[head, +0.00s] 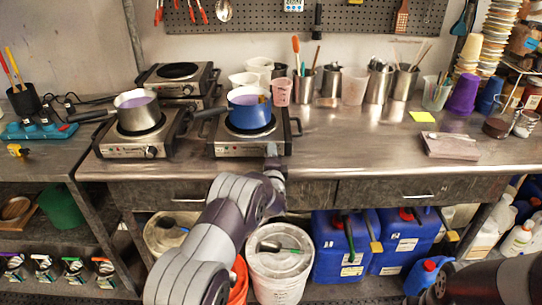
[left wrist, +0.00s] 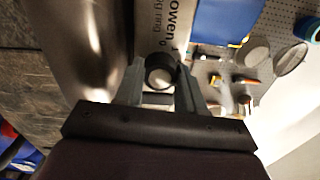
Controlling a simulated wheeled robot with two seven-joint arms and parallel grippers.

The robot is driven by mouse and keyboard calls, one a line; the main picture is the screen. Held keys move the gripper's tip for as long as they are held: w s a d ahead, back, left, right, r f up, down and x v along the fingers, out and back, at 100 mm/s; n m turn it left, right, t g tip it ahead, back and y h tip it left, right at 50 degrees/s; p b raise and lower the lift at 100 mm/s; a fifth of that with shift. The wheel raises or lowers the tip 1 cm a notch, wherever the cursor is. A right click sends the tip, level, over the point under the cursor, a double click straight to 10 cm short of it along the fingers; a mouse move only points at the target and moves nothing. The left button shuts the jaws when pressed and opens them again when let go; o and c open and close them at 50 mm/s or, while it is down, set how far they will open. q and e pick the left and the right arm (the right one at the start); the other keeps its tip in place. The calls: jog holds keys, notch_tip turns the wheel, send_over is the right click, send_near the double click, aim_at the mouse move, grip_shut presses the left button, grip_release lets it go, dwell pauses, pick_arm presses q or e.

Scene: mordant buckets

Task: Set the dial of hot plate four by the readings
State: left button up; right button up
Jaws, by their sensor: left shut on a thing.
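The right-hand front hot plate (head: 225,149) stands at the front edge of the steel bench, with a blue pot (head: 249,112) on its burner. Its number is not readable. My left gripper (head: 271,152) reaches up from below to the right end of its front panel. In the left wrist view the dark round dial (left wrist: 160,74) sits between the two fingers, and my left gripper is shut on it. The dial's marks and its setting cannot be read. My right gripper is not in view.
Another hot plate (head: 130,147) holds a steel pan (head: 137,113) with purple liquid. A third hot plate (head: 176,74), with a bare burner, is behind. Beakers and tool cups line the back. The bench right of the blue pot is clear up to a grey slab (head: 450,147).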

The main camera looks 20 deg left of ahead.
pick_arm(q)
jog(key=shift+f, duration=0.1)
dwell(0.5)
jog(key=o, duration=1)
jog(key=shift+s, duration=0.1)
jog(key=shift+o, duration=0.2)
